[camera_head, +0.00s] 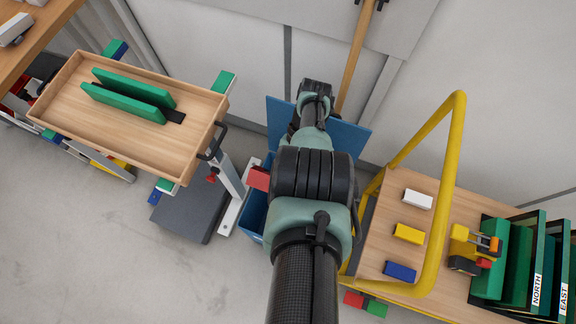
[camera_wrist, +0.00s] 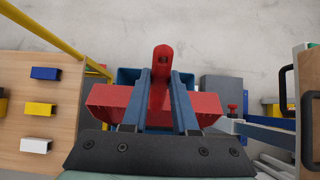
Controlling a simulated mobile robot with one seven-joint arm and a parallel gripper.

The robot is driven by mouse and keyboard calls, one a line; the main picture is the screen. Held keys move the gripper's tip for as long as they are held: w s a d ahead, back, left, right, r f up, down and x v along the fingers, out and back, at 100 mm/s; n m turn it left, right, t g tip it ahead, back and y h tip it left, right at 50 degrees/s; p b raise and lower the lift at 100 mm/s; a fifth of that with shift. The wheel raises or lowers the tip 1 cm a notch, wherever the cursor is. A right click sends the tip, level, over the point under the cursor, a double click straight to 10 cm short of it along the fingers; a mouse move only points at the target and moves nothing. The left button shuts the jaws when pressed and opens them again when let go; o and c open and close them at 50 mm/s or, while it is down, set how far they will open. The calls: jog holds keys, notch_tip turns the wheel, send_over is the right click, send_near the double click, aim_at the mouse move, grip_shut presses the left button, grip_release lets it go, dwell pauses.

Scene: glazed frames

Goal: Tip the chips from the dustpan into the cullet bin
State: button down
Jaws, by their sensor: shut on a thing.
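My gripper (camera_wrist: 161,85) is shut on the handle of the red dustpan (camera_wrist: 108,97), seen in the wrist view. The dustpan spreads to both sides behind the fingers. In the head view only a red corner of it (camera_head: 258,178) shows left of my arm. A blue bin, probably the cullet bin (camera_head: 252,216), stands below, mostly hidden by my arm. Its blue rim also shows behind the dustpan in the wrist view (camera_wrist: 128,75). A blue panel, perhaps its raised lid (camera_head: 350,138), stands behind it. No chips can be seen in either view.
A wooden tray (camera_head: 135,135) with green boards is on the left, above a grey platform (camera_head: 190,210). A wall is behind.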

jog(key=shift+r+t+h+p, duration=0.6)
jog(key=shift+r+t+p, duration=1.3)
jog(key=shift+p, duration=5)
notch_tip(320, 180, up, 2)
jog(key=t+h+p, duration=0.1)
jog(key=t+p, duration=0.2)
jog(key=p, duration=0.5)
jog(key=shift+r, duration=0.15)
jog(key=r+t+p, duration=0.1)
jog(key=p, duration=0.2)
jog(key=shift+r+t+h, duration=0.1)
jog(key=shift+t+h, duration=0.2)
jog(key=shift+t, duration=0.1)
jog(key=shift+w+f+b, duration=0.1)
jog(key=shift+f+b, duration=0.35)
jog(key=shift+b, duration=0.1)
jog(key=shift+r+t+h, duration=0.3)
jog(key=shift+r+t, duration=0.3)
jog(key=shift+t, duration=0.2)
jog(key=shift+r+t, duration=0.3)
jog(key=shift+t, duration=0.1)
jog(key=shift+w+d+f+b, duration=0.1)
jog(key=shift+w+f+b, duration=0.05)
jog(key=shift+b, duration=0.6)
